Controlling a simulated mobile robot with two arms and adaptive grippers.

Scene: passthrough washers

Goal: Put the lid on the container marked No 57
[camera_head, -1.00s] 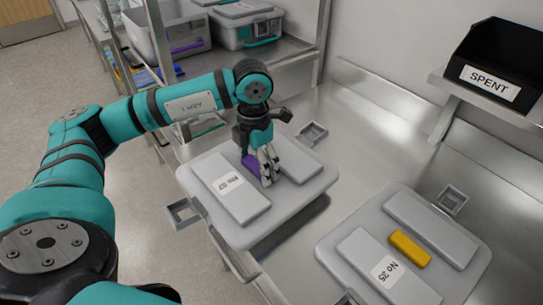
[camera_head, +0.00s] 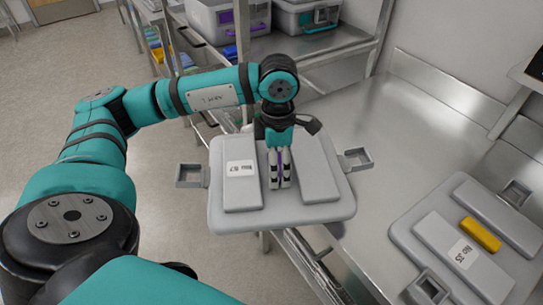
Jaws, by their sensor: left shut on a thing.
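A grey lid marked No 57 (camera_head: 240,195) has two raised panels, a purple grip in the middle and a square loop on each side. My left gripper (camera_head: 280,181) is shut on the purple grip, between the panels, fingers pointing down. The lid is held roughly level and overlaps the metal table's left edge in view. The container marked No 57 cannot be told by its label. A grey container with purple handles (camera_head: 215,22) stands on the shelf at the back. My right gripper is not in view.
Another grey lid, marked No 35 (camera_head: 490,280), with a yellow grip, lies on the metal table (camera_head: 400,130) at right. A grey container with a teal handle (camera_head: 302,20) stands beside the purple-handled one. Metal shelf posts stand behind my left arm.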

